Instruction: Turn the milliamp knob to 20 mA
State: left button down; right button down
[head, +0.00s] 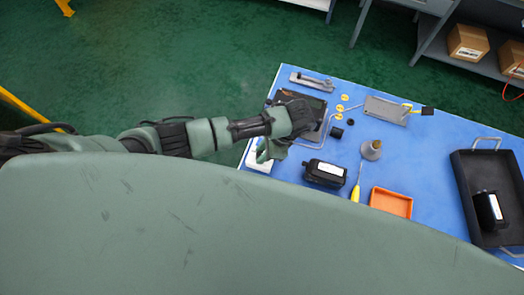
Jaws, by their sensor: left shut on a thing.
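My left gripper (268,152) reaches down at the near left edge of the blue table, over a small white box (257,164). It is shut at the top of this box, on what appears to be the milliamp knob. The knob is hidden beneath the fingers, and no scale or reading can be made out. My left forearm and wrist cover part of the area around the box. My right gripper is out of view.
The blue table (425,185) holds a black device (324,173), a screwdriver (356,192), an orange tray (391,203), a metal cone-shaped part (371,150), a grey plate (385,110) and a dark tray (470,180) with another black device (488,210).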

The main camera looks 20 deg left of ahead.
pick_arm(q)
jog(key=shift+m, duration=0.5)
jog(key=shift+t, duration=0.3)
jog(key=c, duration=1.2)
grip_release()
jog(key=shift+o, duration=0.2)
